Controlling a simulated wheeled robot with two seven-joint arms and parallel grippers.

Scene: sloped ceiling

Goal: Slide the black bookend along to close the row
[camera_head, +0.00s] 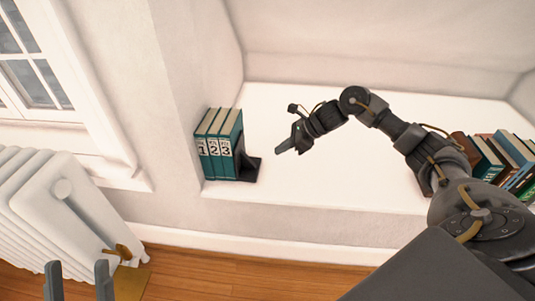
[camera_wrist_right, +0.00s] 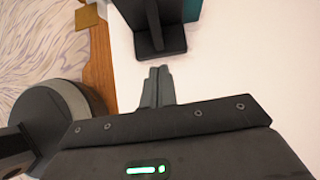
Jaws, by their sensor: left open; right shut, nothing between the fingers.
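The black bookend (camera_head: 251,169) stands upright on the white shelf at the right side of the teal books, against or very close to book 3 (camera_head: 230,148). Books 1 (camera_head: 202,146) and 2 (camera_head: 215,147) stand upright to its left. My right gripper (camera_head: 280,150) is shut and empty, a short way right of the bookend. In the right wrist view, its closed fingertips (camera_wrist_right: 160,72) point at the bookend (camera_wrist_right: 150,28), with a small gap between. A bit of teal book (camera_wrist_right: 188,8) shows behind it. My left gripper (camera_head: 78,278) is open and empty, low at the left, in front of the radiator.
A wall corner rises directly left of the teal row. A white radiator (camera_head: 55,205) and window (camera_head: 35,75) are at the left, with wooden floor (camera_head: 220,272) below.

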